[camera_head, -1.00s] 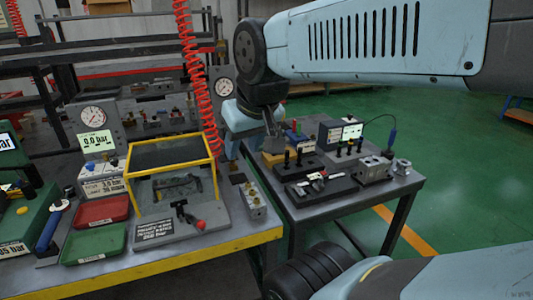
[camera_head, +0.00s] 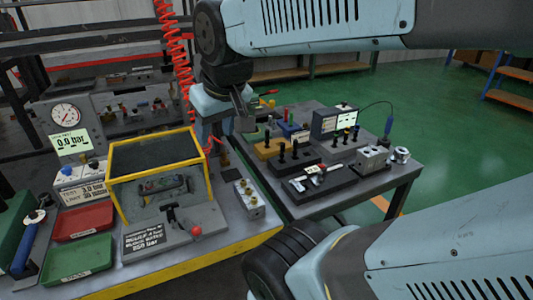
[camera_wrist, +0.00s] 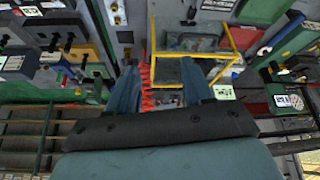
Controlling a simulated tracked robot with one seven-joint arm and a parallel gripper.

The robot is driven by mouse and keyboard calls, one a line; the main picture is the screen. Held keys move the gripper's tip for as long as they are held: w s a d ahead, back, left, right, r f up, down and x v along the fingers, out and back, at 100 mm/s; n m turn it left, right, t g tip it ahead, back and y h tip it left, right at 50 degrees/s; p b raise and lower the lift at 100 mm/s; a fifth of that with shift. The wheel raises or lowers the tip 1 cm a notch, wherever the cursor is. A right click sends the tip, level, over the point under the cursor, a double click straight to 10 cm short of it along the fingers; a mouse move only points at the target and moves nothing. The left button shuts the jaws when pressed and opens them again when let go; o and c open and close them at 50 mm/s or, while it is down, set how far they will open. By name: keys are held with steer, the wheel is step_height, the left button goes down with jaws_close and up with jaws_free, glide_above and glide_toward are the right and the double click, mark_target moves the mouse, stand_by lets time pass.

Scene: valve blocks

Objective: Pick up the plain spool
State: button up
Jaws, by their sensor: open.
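I cannot single out the plain spool with certainty. Several dark upright pieces, which may be spools, stand in a black block (camera_head: 294,160) on the right table. A silvery rod-like piece (camera_head: 316,177) with a white tag lies on a black tray in front of it. My gripper (camera_wrist: 160,88) is open, with its two blue fingers apart and nothing visibly held between them. In the head view, my wrist hangs over the gap between the benches, left of the black block, and the fingertips are not clear.
A yellow-framed guard box (camera_head: 165,187) stands on the left bench, with a red coiled hose (camera_head: 176,62) hanging behind it. Red (camera_head: 80,222) and green (camera_head: 77,260) trays lie left. A grey ported block (camera_head: 371,160), a ring fitting (camera_head: 401,155) and a display box (camera_head: 335,122) crowd the right table.

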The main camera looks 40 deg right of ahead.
steer(key=w+d+f+n+g+h, duration=0.5)
steer(key=w+d+f+n+h, duration=0.15)
steer(key=w+d+f, duration=0.55)
steer(key=n+h, duration=0.6)
steer(key=n, duration=0.5)
glide_toward(282, 147)
steer(key=shift+g+y, duration=0.25)
steer(key=shift+g, duration=0.15)
steer(key=x, duration=0.7)
steer(key=w+x, duration=0.1)
steer(key=x, duration=0.3)
steer(key=shift+w+d+r, duration=0.1)
steer(key=shift+r, duration=0.1)
jaws_close()
